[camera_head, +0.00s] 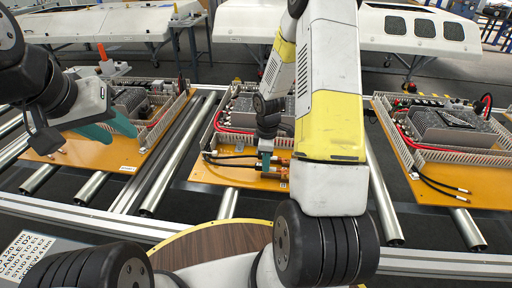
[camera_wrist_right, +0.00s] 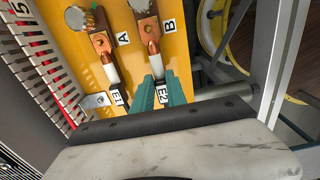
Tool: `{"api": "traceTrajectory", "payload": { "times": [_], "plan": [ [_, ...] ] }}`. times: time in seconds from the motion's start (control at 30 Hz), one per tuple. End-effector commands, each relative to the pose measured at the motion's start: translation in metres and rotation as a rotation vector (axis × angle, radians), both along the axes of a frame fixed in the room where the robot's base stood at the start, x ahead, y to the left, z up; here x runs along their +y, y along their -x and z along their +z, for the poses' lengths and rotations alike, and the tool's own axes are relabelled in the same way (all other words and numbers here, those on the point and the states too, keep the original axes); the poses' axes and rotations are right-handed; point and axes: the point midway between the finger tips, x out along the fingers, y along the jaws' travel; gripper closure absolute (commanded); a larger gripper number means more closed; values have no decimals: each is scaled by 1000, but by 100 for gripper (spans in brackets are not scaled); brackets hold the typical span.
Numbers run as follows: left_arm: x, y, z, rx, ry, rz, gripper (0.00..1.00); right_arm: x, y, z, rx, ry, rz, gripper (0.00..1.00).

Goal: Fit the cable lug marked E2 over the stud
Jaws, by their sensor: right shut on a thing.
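In the right wrist view, the E2 lug (camera_wrist_right: 153,50) is copper with a white sleeve, and its label reads E2. My right gripper (camera_wrist_right: 160,92) is shut on its cable at the label, with one teal finger on each side. The lug's flat end lies by the bolt-like stud (camera_wrist_right: 138,5) near mark B; whether its hole is around the stud cannot be told. The E1 lug (camera_wrist_right: 103,45) lies beside it, toward the stud at mark A (camera_wrist_right: 75,18). In the head view my right gripper (camera_head: 266,160) is over the middle board. My left gripper (camera_head: 112,128) is open and empty above the left board.
The yellow middle board (camera_head: 225,174) carries a slotted duct and black cables. Similar boards stand left (camera_head: 75,150) and right (camera_head: 410,165) on metal rollers. In the wrist view, the slotted duct (camera_wrist_right: 35,65) runs along the left. A paper label (camera_head: 30,255) lies at lower left.

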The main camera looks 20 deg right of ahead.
Motion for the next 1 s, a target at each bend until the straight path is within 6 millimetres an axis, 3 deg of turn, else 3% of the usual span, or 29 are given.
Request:
{"api": "traceTrajectory", "payload": {
  "times": [1.0],
  "plan": [
    [0, 0, 0, 0, 0, 0, 64, 0, 0, -15, 0, 0, 0, 100]
  ]
}}
